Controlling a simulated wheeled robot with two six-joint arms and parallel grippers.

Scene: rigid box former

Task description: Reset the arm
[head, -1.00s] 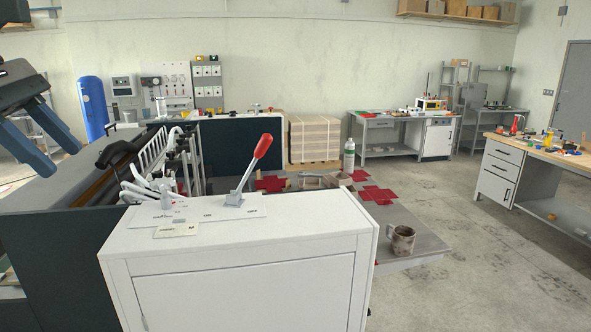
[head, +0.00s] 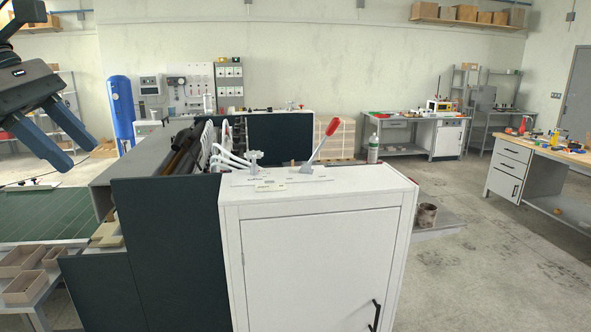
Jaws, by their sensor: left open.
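My left gripper (head: 62,140) hangs at the upper left of the head view, its two blue fingers apart and empty. It is in the air, away from the box former. The box former (head: 168,230) is a dark machine with a grey top and a white cabinet (head: 318,262) on its right side. On the cabinet top stands a lever (head: 319,143) with a red handle, tilted up to the right. A valve-like fitting with white hoses (head: 238,160) and a small label plate (head: 270,187) are beside it. My right gripper is not in view.
A green mat surface (head: 45,218) lies at the left, with open tan boxes (head: 28,270) on a low table below it. A mug (head: 427,215) and a bottle (head: 373,149) stand behind the cabinet's right side. Open floor (head: 480,270) lies to the right.

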